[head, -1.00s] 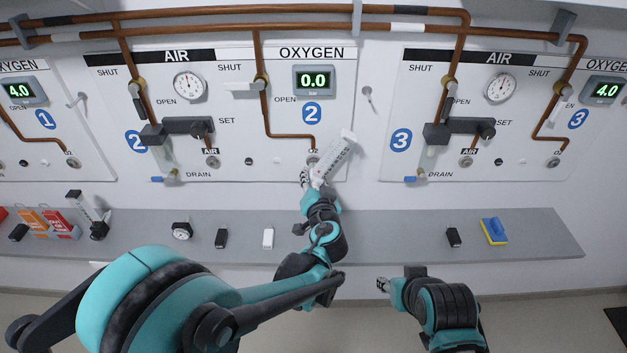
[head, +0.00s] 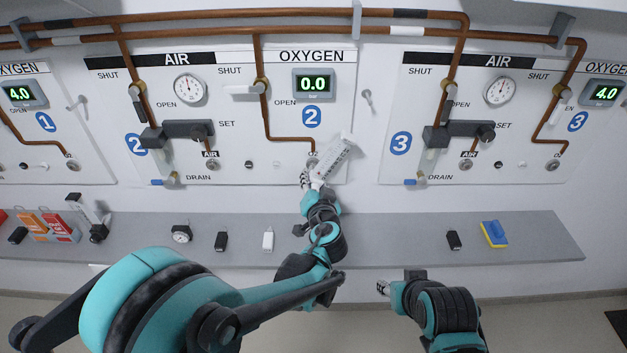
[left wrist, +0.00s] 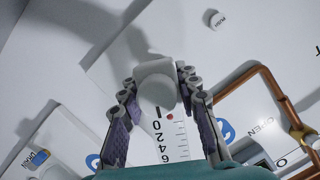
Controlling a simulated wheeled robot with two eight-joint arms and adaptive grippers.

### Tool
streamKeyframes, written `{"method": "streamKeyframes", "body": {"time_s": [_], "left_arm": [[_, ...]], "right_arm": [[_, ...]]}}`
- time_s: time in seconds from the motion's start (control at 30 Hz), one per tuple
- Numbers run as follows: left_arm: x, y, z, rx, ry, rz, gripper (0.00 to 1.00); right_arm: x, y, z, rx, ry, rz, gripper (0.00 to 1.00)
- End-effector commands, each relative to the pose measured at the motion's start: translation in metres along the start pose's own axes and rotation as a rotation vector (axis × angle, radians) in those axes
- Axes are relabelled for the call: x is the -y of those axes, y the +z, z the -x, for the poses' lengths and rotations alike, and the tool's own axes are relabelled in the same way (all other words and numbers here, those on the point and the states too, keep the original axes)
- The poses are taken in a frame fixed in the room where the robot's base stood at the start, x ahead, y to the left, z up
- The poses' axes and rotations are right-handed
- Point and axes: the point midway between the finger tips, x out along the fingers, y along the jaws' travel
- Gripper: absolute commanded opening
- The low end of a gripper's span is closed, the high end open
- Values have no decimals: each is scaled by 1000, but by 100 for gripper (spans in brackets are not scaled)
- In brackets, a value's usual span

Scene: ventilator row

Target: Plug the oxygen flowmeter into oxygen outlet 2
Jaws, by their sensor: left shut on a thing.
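The oxygen flowmeter (head: 333,160), a clear tube with a printed scale, is tilted in front of panel 2. My left gripper (head: 307,180) is shut on it just below oxygen outlet 2 (head: 312,161). The flowmeter partly hides the outlet, and I cannot tell whether the two touch. In the left wrist view the flowmeter's white body (left wrist: 157,85) sits between the fingers of my left gripper (left wrist: 160,100), its number scale running down. The oxygen 2 display (head: 314,81) reads 0.0. My right gripper (head: 383,287) is low in front of the shelf, away from the panels; its jaws are too small to read.
A grey shelf (head: 380,228) runs below the panels. It holds a second flowmeter (head: 92,220), a round gauge (head: 181,233), small black and white blocks, orange and red boxes and a blue-yellow sponge (head: 494,233). The shelf between my left arm and the right black block is clear.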

Motion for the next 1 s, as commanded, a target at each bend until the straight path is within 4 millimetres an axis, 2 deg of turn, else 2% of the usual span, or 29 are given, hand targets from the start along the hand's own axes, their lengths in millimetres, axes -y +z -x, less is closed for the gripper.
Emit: {"method": "streamKeyframes", "body": {"time_s": [0.03,0.1,0.13,0.4,0.53,1.0], "left_arm": [[0,-1,0,-2,-1,-1,34],[0,-1,0,-2,-1,-1,52],[0,-1,0,-1,-1,-1,56],[0,0,0,0,0,0,56],[0,-1,8,-1,1,0,56],[-1,-1,101,-2,3,-1,56]], "right_arm": [[0,0,0,0,0,0,40],[0,0,0,0,0,0,40],[0,0,0,0,0,0,40],[0,0,0,0,0,0,40],[0,0,0,0,0,0,40],[0,0,0,0,0,0,40]]}}
